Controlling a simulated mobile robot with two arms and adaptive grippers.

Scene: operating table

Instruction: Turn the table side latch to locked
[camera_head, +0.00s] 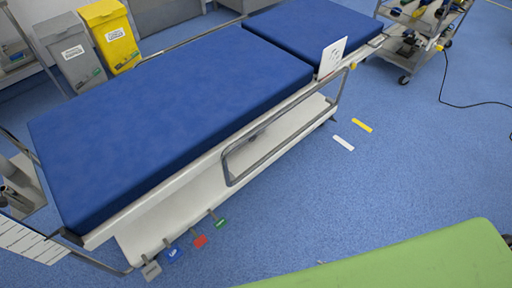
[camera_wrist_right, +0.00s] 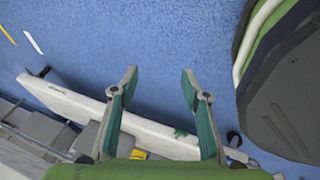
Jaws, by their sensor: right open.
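The operating table (camera_head: 165,185) has a blue two-part mattress (camera_head: 170,100) and crosses the head view diagonally. A metal side rail (camera_head: 275,153) runs along its near side. A small yellow part (camera_head: 352,66) sits near the far end of that side, beside a white card. I cannot make out which part is the side latch or how it is set. In the right wrist view my right gripper (camera_wrist_right: 159,75) is open and empty, with blue floor between its fingertips. The table's white base (camera_wrist_right: 75,103) lies beyond and below it. My left gripper is not in view.
Several coloured pedals, including a red one (camera_head: 200,241), stick out at the table's near end. A yellow bin (camera_head: 112,38) and grey bin (camera_head: 72,55) stand behind. A wheeled cart (camera_head: 410,45) with a trailing cable is at upper right.

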